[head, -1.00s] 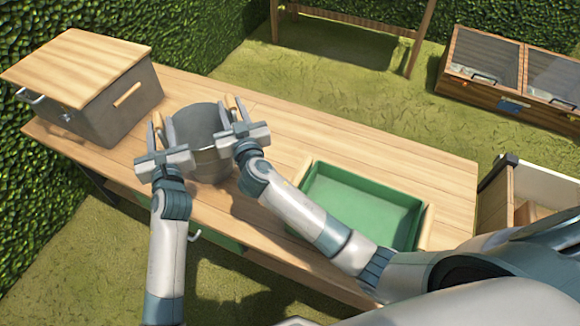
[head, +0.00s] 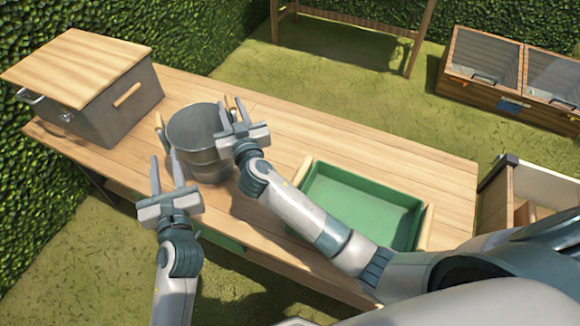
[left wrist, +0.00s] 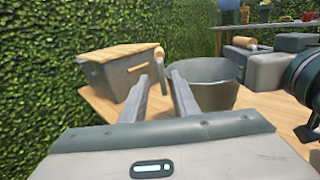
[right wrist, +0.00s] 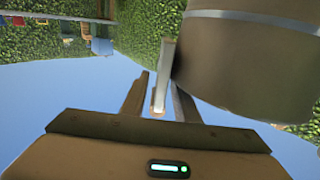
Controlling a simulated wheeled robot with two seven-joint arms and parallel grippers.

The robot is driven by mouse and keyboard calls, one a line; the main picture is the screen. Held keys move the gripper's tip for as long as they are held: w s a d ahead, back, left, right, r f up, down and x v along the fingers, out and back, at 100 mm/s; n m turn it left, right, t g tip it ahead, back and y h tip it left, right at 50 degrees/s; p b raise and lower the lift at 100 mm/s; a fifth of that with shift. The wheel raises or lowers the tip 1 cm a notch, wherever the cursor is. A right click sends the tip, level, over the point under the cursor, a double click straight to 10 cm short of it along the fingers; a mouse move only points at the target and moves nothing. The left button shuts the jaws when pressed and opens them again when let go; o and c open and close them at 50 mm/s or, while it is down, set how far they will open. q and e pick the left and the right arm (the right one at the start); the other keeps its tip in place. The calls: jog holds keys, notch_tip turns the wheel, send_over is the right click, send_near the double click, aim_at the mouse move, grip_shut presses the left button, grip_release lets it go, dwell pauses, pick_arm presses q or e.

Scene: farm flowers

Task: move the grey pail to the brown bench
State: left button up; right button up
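The grey pail (head: 205,158) stands upright on the light wood table (head: 420,160), with tan grips on its two sides. My left gripper (head: 165,157) is open and empty, near the front edge, apart from the pail. The left wrist view shows the pail (left wrist: 212,85) just beyond its right finger. My right gripper (head: 228,103) is open at the right grip; in the right wrist view the handle (right wrist: 158,100) lies between its spread fingers, beside the pail (right wrist: 250,65). A brown wooden frame (head: 350,15), possibly the bench, stands at the back, only partly in view.
A grey box with a wooden lid (head: 85,70) stands left of the pail. A green tray (head: 312,205) sits at the right, under my right arm. A brown case with clear lids (head: 450,85) is on the grass at the back right. Table behind the pail is clear.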

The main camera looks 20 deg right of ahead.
jog(key=shift+s, duration=0.1)
dwell(0.3)
jog(key=s, duration=1.1)
jog(key=shift+s, duration=0.4)
jog(key=shift+a, duration=0.1)
